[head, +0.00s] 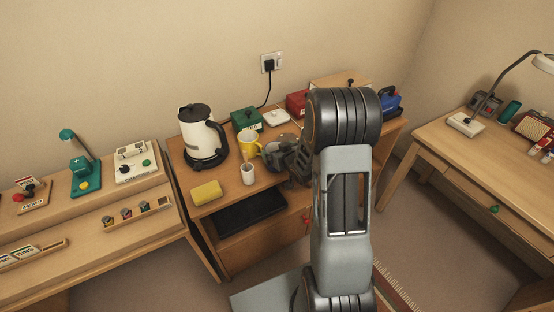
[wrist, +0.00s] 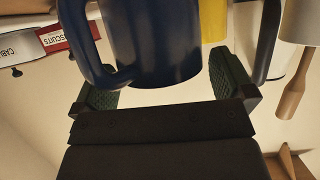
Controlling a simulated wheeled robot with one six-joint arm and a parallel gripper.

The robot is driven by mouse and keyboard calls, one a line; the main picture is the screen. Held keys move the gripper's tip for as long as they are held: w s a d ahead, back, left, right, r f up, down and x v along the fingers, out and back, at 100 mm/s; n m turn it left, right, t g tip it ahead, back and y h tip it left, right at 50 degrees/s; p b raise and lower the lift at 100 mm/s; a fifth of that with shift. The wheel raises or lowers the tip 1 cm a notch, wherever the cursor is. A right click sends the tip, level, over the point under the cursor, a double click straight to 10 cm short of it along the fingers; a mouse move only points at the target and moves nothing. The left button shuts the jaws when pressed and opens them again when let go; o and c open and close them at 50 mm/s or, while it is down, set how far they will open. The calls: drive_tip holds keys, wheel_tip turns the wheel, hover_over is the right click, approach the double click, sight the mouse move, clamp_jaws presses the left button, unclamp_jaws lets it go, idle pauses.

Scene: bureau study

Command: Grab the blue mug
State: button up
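The dark blue mug (wrist: 155,45) fills the upper middle of the wrist view, with its handle (wrist: 83,45) on the left. My gripper (wrist: 168,85) has its two ridged fingers apart, one on each side of the mug. A narrow gap shows between the mug and the right finger. The left finger is near the handle, and I cannot tell whether it touches. In the head view my gripper (head: 286,156) is over the middle desk, partly behind my arm. I cannot make out the blue mug there.
A yellow mug (head: 249,142) stands close by my gripper, with a white cup (head: 248,174) holding a wooden utensil in front of it. A white kettle (head: 201,134), a yellow sponge (head: 206,193), a green box (head: 246,119) and a red box (head: 297,102) are also on this desk.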

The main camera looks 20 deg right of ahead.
drive_tip(key=c, duration=1.2)
drive_tip(key=shift+c, duration=0.4)
drive_tip(key=shift+r, duration=0.1)
